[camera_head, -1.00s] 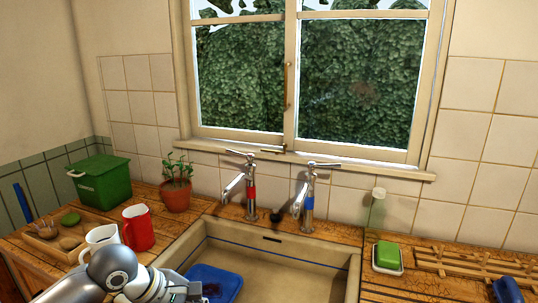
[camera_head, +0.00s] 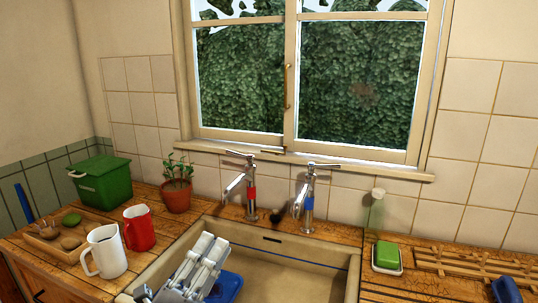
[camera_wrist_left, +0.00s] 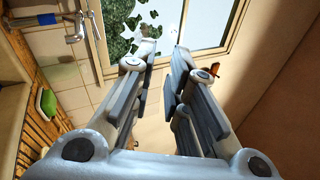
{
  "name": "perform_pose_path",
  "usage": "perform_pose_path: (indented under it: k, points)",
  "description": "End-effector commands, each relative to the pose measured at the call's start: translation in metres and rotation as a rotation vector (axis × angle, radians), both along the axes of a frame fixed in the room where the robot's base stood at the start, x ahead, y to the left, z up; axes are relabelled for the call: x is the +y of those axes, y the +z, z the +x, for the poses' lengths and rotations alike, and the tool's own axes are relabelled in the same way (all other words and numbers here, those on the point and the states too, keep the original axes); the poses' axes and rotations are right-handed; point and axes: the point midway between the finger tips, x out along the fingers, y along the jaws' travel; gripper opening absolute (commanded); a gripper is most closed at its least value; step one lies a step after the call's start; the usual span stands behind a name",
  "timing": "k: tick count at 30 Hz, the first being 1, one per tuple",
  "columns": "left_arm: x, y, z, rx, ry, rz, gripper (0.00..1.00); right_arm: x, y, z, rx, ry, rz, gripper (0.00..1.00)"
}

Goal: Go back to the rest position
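My left gripper (camera_head: 211,245) is over the left part of the sink, its two pale fingers pointing up and away. In the left wrist view its fingers (camera_wrist_left: 165,48) stand apart with an empty gap between them, so it is open and holds nothing. They are aimed toward the window and the wall. A blue tub (camera_head: 229,289) in the sink is partly hidden behind the gripper. My right gripper is in neither view.
A white mug (camera_head: 107,252) and a red mug (camera_head: 140,229) stand on the left counter. Behind are a potted plant (camera_head: 176,188), a green bin (camera_head: 104,180) and two taps (camera_head: 306,200). A green sponge (camera_head: 387,254) sits on the right counter.

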Motion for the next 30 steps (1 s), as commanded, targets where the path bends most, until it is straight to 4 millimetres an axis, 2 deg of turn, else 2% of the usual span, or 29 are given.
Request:
perform_pose_path:
  k: [3, 5, 7, 10, 12, 15, 18, 21, 27, 30]
  points:
    - [0.044, -0.043, 0.009, 0.258, 0.114, -0.266, 0.14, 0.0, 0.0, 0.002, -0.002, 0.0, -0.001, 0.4]
    - [0.063, -0.071, 0.008, 0.388, 0.174, -0.392, 0.14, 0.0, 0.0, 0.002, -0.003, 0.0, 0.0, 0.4]
    - [0.083, -0.107, 0.002, 0.541, 0.249, -0.533, 0.14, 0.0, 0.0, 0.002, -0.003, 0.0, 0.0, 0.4]
    - [0.106, -0.164, -0.018, 0.762, 0.362, -0.725, 0.14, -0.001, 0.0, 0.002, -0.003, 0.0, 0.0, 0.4]
    - [0.115, -0.204, -0.041, 0.917, 0.446, -0.848, 0.14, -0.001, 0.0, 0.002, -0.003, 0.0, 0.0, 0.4]
    - [0.122, -0.255, -0.082, 1.129, 0.568, -1.004, 0.14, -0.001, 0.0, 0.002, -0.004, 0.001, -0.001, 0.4]
    - [0.121, -0.293, -0.125, 1.312, 0.68, -1.124, 0.14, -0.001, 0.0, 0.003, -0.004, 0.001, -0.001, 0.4]
    - [0.116, -0.32, -0.167, 1.467, 0.78, -1.212, 0.14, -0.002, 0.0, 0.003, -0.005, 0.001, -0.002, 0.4]
    - [0.101, -0.35, -0.247, 1.735, 0.968, -1.337, 0.14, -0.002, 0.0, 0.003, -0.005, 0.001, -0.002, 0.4]
    - [0.101, -0.384, -0.233, 1.727, 0.965, -1.322, 0.14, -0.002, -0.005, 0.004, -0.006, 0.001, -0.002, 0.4]
